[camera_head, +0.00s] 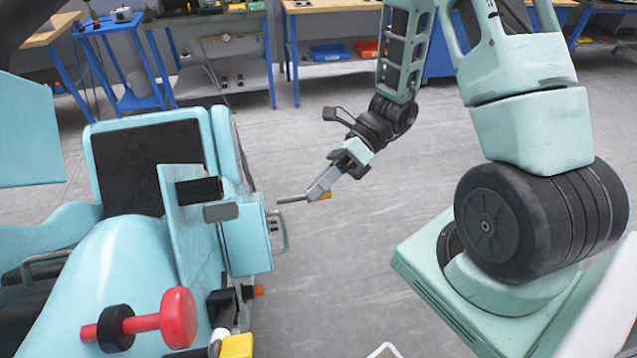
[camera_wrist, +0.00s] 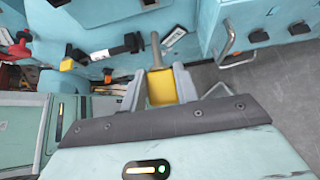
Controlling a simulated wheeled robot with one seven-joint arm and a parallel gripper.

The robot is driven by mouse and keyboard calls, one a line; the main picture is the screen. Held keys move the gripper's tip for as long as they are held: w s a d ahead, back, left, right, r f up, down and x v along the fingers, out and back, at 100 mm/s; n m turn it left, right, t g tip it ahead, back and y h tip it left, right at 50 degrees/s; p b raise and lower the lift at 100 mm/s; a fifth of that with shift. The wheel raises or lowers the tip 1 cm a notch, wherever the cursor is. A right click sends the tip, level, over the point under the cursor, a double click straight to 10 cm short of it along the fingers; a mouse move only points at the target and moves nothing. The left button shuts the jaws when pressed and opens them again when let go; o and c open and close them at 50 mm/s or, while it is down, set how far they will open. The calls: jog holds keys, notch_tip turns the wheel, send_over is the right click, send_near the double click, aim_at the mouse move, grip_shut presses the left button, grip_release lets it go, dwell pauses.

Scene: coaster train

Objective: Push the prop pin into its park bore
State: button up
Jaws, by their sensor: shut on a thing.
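The prop pin (camera_head: 292,200) is a thin grey metal rod with a yellow grip (camera_head: 326,195). My gripper (camera_head: 319,191) is shut on the yellow grip, and the rod points left toward the light-blue coaster car (camera_head: 250,238). A gap shows between the rod tip and the car's side. In the wrist view the pin (camera_wrist: 155,50) sticks out past my gripper (camera_wrist: 161,86), its yellow grip between the two grey fingers. I cannot make out the park bore in either view.
A metal loop handle (camera_head: 281,230) stands out from the car's side near the pin. A red-knobbed lever (camera_head: 178,318) and a yellow block (camera_head: 237,346) sit lower on the car. Blue-legged workbenches (camera_head: 330,30) stand behind. The floor between car and arm is clear.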

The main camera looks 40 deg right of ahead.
jog(key=shift+w+a, duration=0.35)
jog(key=shift+a, duration=0.55)
jog(key=shift+w+a, duration=0.4)
jog(key=shift+a, duration=0.5)
jog(key=shift+w+a, duration=0.35)
jog(key=shift+a, duration=0.55)
jog(key=shift+r+p, duration=0.1)
jog(key=shift+p, duration=0.35)
jog(key=shift+w+a, duration=0.4)
jog(key=shift+a, duration=0.55)
jog(key=shift+w+a, duration=0.35)
jog(key=shift+a, duration=0.55)
jog(key=shift+w+a, duration=0.4)
jog(key=shift+a, duration=0.55)
jog(key=o, duration=1.2)
jog(key=b+v, duration=0.3)
jog(key=v, duration=1.4)
jog(key=shift+w+d, duration=0.1)
jog(key=shift+d, duration=0.1)
